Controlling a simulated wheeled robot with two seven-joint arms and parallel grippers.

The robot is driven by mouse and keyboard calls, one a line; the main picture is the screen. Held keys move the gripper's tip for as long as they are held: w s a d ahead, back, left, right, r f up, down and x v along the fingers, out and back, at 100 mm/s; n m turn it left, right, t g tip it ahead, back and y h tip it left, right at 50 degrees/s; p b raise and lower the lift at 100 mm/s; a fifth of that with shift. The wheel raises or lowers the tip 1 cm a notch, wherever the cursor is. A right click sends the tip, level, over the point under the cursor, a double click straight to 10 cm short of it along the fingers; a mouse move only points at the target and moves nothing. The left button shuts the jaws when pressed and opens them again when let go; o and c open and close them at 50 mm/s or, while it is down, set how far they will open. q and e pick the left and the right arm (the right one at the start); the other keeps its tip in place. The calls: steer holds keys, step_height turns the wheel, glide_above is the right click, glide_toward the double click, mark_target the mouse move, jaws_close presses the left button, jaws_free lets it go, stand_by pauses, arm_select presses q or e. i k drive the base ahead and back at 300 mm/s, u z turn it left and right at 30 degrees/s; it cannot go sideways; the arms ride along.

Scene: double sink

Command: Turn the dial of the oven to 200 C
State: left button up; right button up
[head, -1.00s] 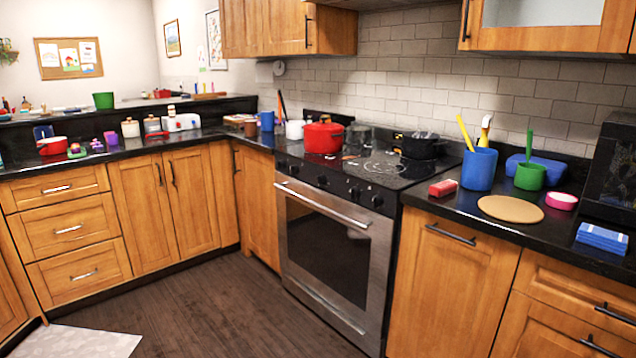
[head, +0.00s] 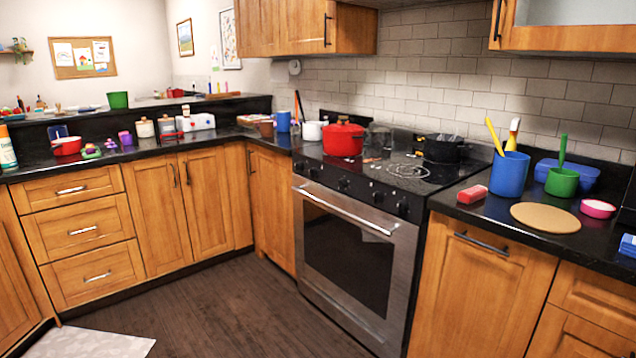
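The oven (head: 357,245) stands in the right half of the head view, with a dark glass door and a long silver handle (head: 343,210) across its top. Several black dials sit on the black front panel above the handle; one dial (head: 343,185) is near the middle and another dial (head: 403,208) is at the right end. The dials' markings are too small to read. A red pot (head: 343,141) and a black pot (head: 440,149) stand on the cooktop above. Neither of my grippers is in view.
Wooden cabinets flank the oven on both sides. The dark wood floor (head: 235,305) in front of it is clear, with a pale rug (head: 90,343) at lower left. The right counter holds a blue cup (head: 510,174), a green cup (head: 562,182) and a round board (head: 545,217).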

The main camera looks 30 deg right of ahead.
mark_target(343, 183)
steer(key=i, duration=3.35)
steer(key=z, duration=0.8)
